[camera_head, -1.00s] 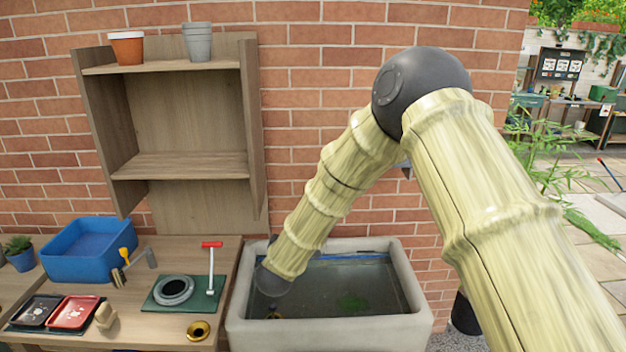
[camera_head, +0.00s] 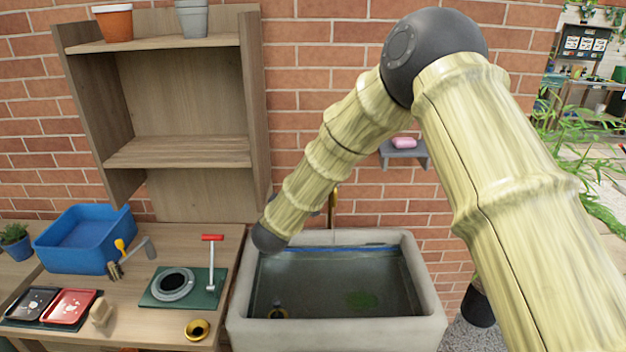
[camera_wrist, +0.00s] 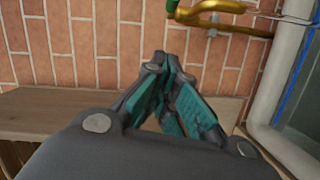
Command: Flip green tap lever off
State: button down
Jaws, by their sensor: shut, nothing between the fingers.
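The brass tap (camera_wrist: 222,12) shows at the top of the wrist view, in front of the brick wall. A small green part, likely its lever (camera_wrist: 172,6), is at the tap's left end, cut by the picture's top edge. My gripper (camera_wrist: 172,62) is shut and empty, its teal-padded fingers together, below and apart from the green part in the picture. In the head view a piece of the brass tap (camera_head: 333,202) rises behind the sink, beside my forearm. The lever and my fingers are hidden there.
The stone sink (camera_head: 436,330) holds water. Left of it, a wooden bench (camera_head: 232,262) bears a blue tub (camera_head: 70,262), a green mat (camera_head: 206,297) and small tools. A wooden shelf unit (camera_head: 180,152) stands above. A wall shelf (camera_head: 404,154) with pink soap (camera_head: 404,142) is on the right.

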jog(key=w+d+f+p, duration=0.1)
jog(key=w+d+p, duration=0.4)
jog(key=w, duration=0.4)
jog(key=shift+w+d+p, duration=0.25)
jog(key=shift+d+p, duration=0.15)
jog(key=shift+p, duration=0.4)
jog(key=shift+f, duration=0.1)
